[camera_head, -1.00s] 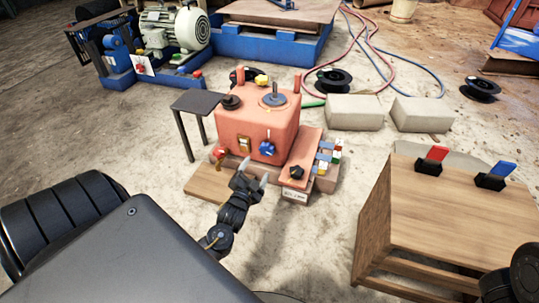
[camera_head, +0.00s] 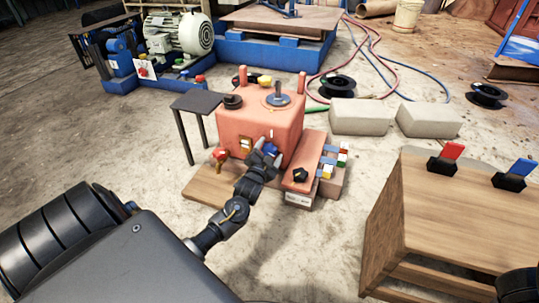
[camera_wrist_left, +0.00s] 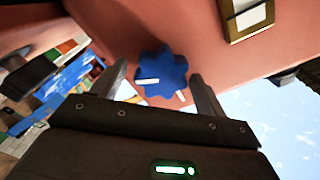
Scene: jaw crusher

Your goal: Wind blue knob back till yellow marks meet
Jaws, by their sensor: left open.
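The blue knob (camera_head: 271,148) sits on the front face of the red crusher box (camera_head: 243,113).
A red-handled part (camera_head: 220,154) and a brass-framed switch (camera_head: 246,144) are left of the knob. A black knob (camera_head: 300,174) is at lower right. A wooden stand (camera_head: 440,215) with red and blue levers is at the right. Concrete floor is open in front.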

